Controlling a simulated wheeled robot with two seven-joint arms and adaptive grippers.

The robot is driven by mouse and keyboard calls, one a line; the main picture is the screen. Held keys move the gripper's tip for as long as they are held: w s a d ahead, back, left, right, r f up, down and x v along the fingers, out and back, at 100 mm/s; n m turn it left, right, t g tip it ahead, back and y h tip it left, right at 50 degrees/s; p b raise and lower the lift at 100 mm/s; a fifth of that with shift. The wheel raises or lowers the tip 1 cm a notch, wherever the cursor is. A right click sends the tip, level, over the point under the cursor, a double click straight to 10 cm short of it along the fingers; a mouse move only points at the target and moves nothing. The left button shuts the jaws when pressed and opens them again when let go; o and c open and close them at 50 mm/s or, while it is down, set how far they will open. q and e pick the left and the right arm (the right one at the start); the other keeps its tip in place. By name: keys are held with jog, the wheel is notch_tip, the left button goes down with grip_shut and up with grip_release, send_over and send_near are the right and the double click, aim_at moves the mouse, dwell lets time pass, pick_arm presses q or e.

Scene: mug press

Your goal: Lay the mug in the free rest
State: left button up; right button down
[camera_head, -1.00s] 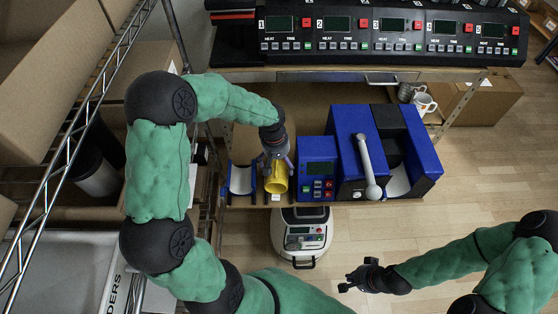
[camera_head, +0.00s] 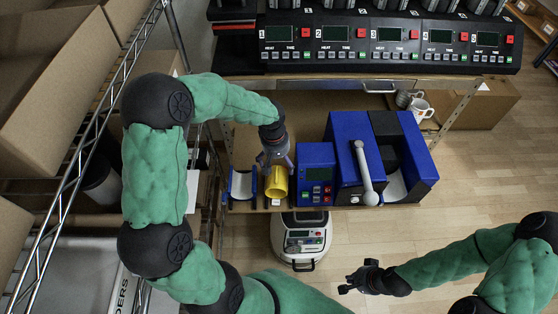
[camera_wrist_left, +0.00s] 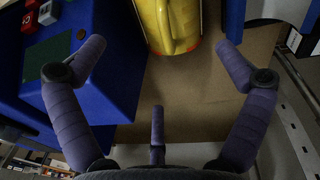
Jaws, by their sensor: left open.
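The yellow mug (camera_head: 276,184) lies on its side in the rest at the front edge of the bench, beside the blue control box. In the left wrist view the mug (camera_wrist_left: 172,28) shows its handle facing my gripper. A second rest (camera_head: 242,184), blue with a pale curved pad, stands empty to its left. My left gripper (camera_head: 276,163) is open just behind the mug; in the wrist view its purple fingers (camera_wrist_left: 160,52) are spread and apart from it. My right gripper (camera_head: 352,283) hangs low over the floor, away from the bench; its fingers are too small to judge.
The blue mug press (camera_head: 350,150) with its grey lever stands right of the control box (camera_head: 317,172). A long multi-station heater panel (camera_head: 390,45) spans the back. Metal shelving (camera_head: 85,150) with boxes lines the left. Mugs (camera_head: 420,109) sit at the bench's far right.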

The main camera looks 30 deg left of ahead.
pick_arm(q)
jog(key=shift+r+p, duration=1.3)
jog(key=shift+r, duration=0.65)
pick_arm(e)
jog(key=shift+r, duration=1.4)
pick_arm(q)
jog(key=shift+d, duration=0.1)
pick_arm(e)
jog(key=shift+s+d, duration=0.1)
